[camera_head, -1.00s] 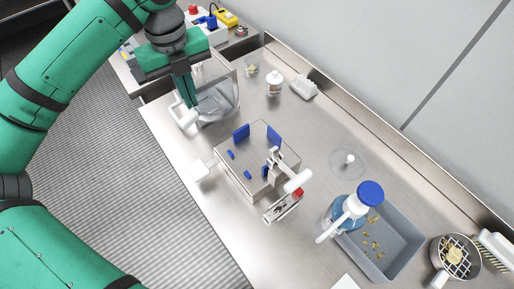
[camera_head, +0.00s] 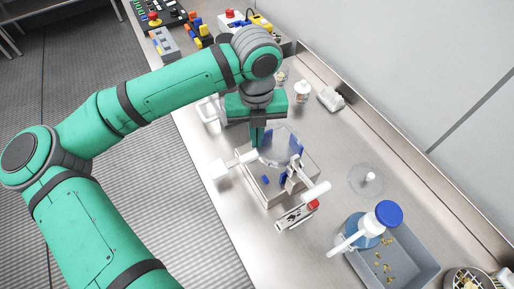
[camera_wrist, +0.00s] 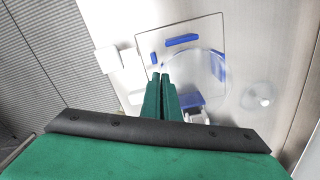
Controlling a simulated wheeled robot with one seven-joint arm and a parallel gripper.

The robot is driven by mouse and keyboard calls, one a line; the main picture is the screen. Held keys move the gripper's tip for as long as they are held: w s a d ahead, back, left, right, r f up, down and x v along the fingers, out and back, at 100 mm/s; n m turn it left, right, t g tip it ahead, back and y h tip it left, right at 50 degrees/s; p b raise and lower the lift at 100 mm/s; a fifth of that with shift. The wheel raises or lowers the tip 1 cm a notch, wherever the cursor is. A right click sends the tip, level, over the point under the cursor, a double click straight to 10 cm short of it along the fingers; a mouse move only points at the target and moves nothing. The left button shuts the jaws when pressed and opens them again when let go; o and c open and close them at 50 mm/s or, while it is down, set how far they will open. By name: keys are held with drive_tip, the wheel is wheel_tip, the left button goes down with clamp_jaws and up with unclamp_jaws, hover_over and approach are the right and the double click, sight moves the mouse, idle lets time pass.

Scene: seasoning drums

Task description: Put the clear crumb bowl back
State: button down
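The clear crumb bowl (camera_head: 278,159) is a see-through round vessel, faint against the metal behind it. It hangs above the square steel platform (camera_head: 251,172), which has blue upright guides. In the wrist view the bowl (camera_wrist: 196,62) shows as a pale curved rim just beyond my fingertips. My gripper (camera_head: 258,145) points down over the platform. In the wrist view my gripper's fingers (camera_wrist: 162,76) are nearly together at the bowl's near edge and appear shut on it. The bowl's lower edge is hard to make out, so I cannot tell whether it touches the platform.
White-handled levers (camera_head: 316,192) stick out beside the platform. A clear round lid with a white knob (camera_head: 370,177) lies to the right. A white jar (camera_head: 302,91) stands at the back.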

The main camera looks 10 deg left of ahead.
sight(257, 149)
drive_tip(key=shift+f, duration=2.8)
drive_tip(key=shift+f, duration=0.4)
drive_tip(key=shift+f, duration=0.15)
drive_tip(key=c, duration=2)
unclamp_jaws()
drive_tip(key=shift+c, duration=0.2)
drive_tip(key=shift+w, duration=0.1)
wheel_tip(257, 149, up, 13)
drive_tip(key=shift+r, duration=0.1)
